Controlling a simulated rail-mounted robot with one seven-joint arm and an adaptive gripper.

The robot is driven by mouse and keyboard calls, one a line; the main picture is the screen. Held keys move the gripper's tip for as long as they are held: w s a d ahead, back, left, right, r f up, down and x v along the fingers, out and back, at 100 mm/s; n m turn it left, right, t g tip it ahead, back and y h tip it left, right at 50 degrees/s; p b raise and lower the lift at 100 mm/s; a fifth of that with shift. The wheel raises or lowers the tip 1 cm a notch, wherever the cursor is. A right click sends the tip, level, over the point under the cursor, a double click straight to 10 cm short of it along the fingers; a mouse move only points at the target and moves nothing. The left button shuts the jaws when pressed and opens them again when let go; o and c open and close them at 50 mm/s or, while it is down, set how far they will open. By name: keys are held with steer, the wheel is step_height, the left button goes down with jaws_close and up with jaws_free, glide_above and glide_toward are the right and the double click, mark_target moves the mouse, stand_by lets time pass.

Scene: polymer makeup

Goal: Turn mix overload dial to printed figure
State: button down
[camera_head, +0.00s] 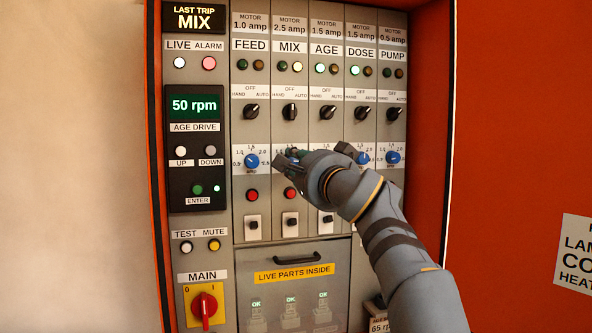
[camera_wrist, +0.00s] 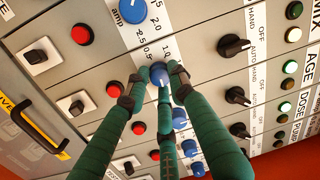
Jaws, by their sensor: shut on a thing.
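The mix overload dial (camera_wrist: 158,74) is a small blue knob on a white printed scale, seen in the wrist view. My gripper (camera_wrist: 158,84) is shut on it, with green fingers on either side. A small pale mark shows on the knob, but I cannot read its setting. In the head view my gripper (camera_head: 286,160) covers this dial in the MIX column. The rating plate (camera_head: 289,25) above MIX reads 2.5 amp.
The feed dial (camera_head: 251,161) is to the left; the dose dial (camera_head: 363,158) and pump dial (camera_head: 393,158) are to the right. Black selector switches (camera_head: 290,112) sit above and red buttons (camera_head: 252,195) below. A display (camera_head: 194,18) reads LAST TRIP MIX.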

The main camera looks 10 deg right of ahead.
steer(key=shift+r+m, duration=0.15)
steer(key=shift+m, duration=0.45)
steer(key=c, duration=1.5)
jaws_free()
steer(key=s, duration=0.5)
steer(key=s+d+f, duration=0.1)
steer(key=s, duration=0.1)
steer(key=shift+s, duration=0.2)
steer(key=shift+r, duration=0.1)
